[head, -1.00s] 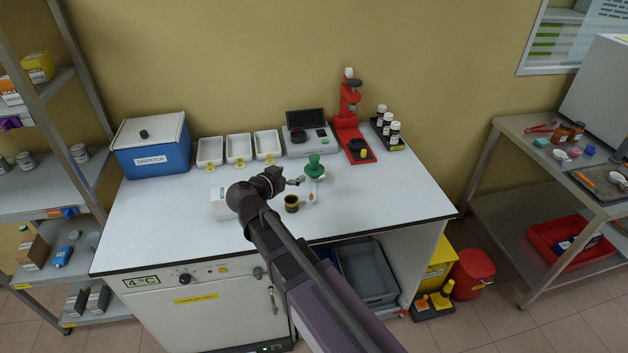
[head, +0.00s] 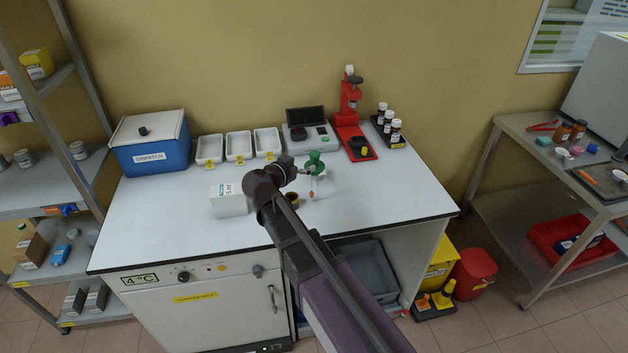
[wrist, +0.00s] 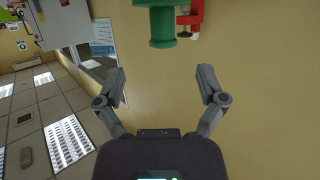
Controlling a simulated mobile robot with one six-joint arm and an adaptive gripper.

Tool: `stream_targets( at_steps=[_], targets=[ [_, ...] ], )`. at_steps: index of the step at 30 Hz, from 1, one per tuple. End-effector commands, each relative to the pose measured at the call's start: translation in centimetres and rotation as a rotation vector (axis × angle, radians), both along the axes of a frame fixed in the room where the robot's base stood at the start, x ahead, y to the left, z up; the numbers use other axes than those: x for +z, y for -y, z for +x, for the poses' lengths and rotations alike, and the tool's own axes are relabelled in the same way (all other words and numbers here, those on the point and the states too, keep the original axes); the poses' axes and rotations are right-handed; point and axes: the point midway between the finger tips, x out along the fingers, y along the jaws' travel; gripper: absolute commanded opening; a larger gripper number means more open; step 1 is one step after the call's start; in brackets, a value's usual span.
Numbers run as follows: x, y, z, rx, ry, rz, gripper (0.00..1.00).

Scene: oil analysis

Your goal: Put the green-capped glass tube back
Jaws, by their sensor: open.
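The green-capped glass tube stands on the white worktop right of centre in the head view. Its green cap (head: 316,163) is clear to see; the clear glass (head: 313,185) below it is faint, with a small orange mark low down. My gripper (head: 305,171) is open and empty, close beside the cap on its left. In the wrist view, the open fingers (wrist: 162,84) point up the picture, and the green cap (wrist: 163,28) lies beyond their tips, not between them. The glass is out of the wrist view.
A brown jar (head: 294,198), partly hidden by my arm, and a white box (head: 228,201) stand near the tube. Behind are white trays (head: 239,146), a grey instrument (head: 307,137), a red press (head: 348,125) and several bottles (head: 395,132). The right front worktop is clear.

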Motion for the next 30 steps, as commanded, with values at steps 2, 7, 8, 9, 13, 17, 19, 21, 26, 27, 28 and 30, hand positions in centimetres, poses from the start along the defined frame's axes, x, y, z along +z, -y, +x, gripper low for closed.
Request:
stream_targets(
  at_steps=[2,7,8,9,13,17,19,21,26,27,28,30],
  targets=[
    [-0.5,0.5,1.1,-0.002,0.0,-0.001,0.9],
    [-0.8,1.2,2.2,-0.001,-0.001,-0.001,0.9],
    [-0.8,1.2,2.3,-0.001,-0.001,-0.001,0.9],
    [-0.8,1.3,2.3,-0.001,-0.001,-0.001,0.9],
    [-0.8,1.3,2.4,0.0,0.0,-0.001,0.9],
    [-0.8,1.3,2.4,-0.001,-0.001,-0.001,0.9],
    [-0.8,1.3,2.4,-0.001,-0.001,-0.001,0.9],
    [-0.8,1.4,2.5,-0.001,0.0,0.0,0.9],
    [-1.1,1.8,3.7,-0.003,0.0,-0.001,0.9],
    [-1.1,2.0,4.1,-0.003,0.0,-0.001,0.9],
    [-1.2,2.1,4.4,-0.002,0.0,-0.001,0.9],
    [-1.3,2.4,5.2,-0.002,0.0,0.0,0.9]
  ],
)
